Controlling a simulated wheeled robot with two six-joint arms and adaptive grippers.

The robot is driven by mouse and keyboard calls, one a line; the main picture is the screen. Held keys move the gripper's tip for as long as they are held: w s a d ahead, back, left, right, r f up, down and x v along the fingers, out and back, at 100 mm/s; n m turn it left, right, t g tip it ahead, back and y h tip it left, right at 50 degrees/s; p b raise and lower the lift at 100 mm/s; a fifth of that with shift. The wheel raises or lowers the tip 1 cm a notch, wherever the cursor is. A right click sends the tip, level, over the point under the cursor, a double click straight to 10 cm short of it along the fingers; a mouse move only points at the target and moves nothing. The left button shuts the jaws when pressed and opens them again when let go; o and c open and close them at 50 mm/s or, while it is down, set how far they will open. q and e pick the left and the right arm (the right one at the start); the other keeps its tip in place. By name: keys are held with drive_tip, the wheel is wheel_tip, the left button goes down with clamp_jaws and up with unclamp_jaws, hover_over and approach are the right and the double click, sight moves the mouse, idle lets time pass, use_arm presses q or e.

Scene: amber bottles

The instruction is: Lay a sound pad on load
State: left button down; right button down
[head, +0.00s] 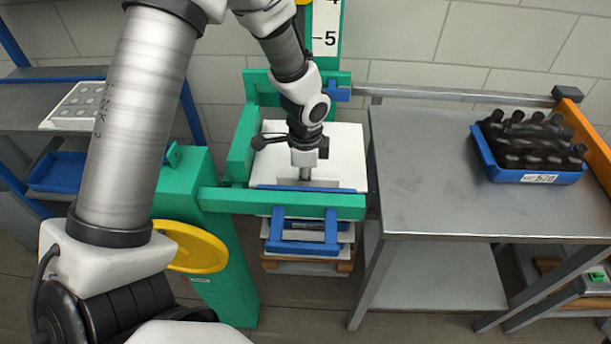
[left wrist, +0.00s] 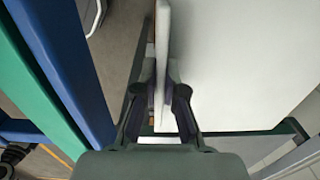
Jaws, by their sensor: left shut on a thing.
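My left gripper (head: 305,178) points down at the front edge of a broad white sheet (head: 342,150) inside the green frame. In the left wrist view, the fingers (left wrist: 160,108) are shut on a thin white pad (left wrist: 163,45), seen edge-on. A broad white surface (left wrist: 240,55) lies just right of it; I cannot tell whether both are one piece. Below the green front bar, a stack of white and brown layers (head: 306,267) shows, partly hidden by blue parts. How the pad touches the load is hidden. My right gripper is not in view.
The green front bar (head: 335,208) and a blue bar (left wrist: 60,65) run close beside the gripper. A yellow wheel (head: 196,248) is at left. A blue crate (head: 540,177) of dark bottles stands on the mostly clear metal table (head: 420,190).

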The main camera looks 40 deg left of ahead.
use_arm(q)
drive_tip(key=shift+f, duration=0.2)
drive_tip(key=c, duration=1.2)
unclamp_jaws()
drive_tip(key=shift+r, duration=0.1)
